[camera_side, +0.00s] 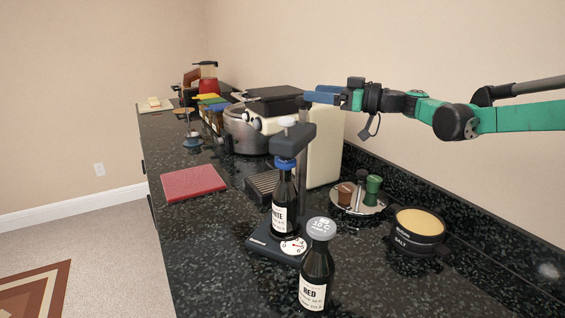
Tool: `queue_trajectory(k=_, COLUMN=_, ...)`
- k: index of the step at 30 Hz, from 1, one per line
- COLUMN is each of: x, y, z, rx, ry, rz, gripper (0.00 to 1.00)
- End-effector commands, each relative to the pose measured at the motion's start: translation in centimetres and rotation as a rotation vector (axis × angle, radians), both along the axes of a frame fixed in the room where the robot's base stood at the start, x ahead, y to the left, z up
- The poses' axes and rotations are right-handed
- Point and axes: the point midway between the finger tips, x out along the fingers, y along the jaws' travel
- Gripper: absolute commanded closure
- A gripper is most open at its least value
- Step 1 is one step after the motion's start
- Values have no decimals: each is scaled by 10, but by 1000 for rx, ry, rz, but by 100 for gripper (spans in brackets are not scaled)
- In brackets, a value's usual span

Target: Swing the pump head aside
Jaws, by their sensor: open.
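The pump head (294,138) is a dark grey block on a stand with a flat base (264,241) and a round white dial (293,246). A pale knob tops it. It sits over a dark bottle (284,196) labelled WHITE, with a blue piece (285,165) between head and bottle neck. My gripper (310,97) has blue fingers and comes in from the right, pointing left. It appears above and slightly right of the pump head in the picture, apart from it. It is open and holds nothing that I can see. Its depth relative to the head is hard to judge.
A dark bottle (317,268) labelled RED stands in front. A salt tin (418,228) and a round tray (345,206) with small items are at right. A cream and black machine (322,146) stands behind the pump.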

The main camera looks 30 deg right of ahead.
Motion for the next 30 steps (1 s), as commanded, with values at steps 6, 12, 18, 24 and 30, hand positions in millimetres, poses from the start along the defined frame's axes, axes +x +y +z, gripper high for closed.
queue_trajectory(k=6, x=9, y=8, z=-12, rx=0, ry=1, rz=4, gripper=27)
queue_trajectory(k=12, x=32, y=25, z=-12, rx=0, ry=3, rz=5, gripper=27)
queue_trajectory(k=18, x=45, y=33, z=-12, rx=0, ry=3, rz=3, gripper=27)
queue_trajectory(k=24, x=45, y=34, z=-12, rx=0, ry=3, rz=2, gripper=27)
queue_trajectory(k=30, x=45, y=33, z=-12, rx=0, ry=3, rz=2, gripper=76)
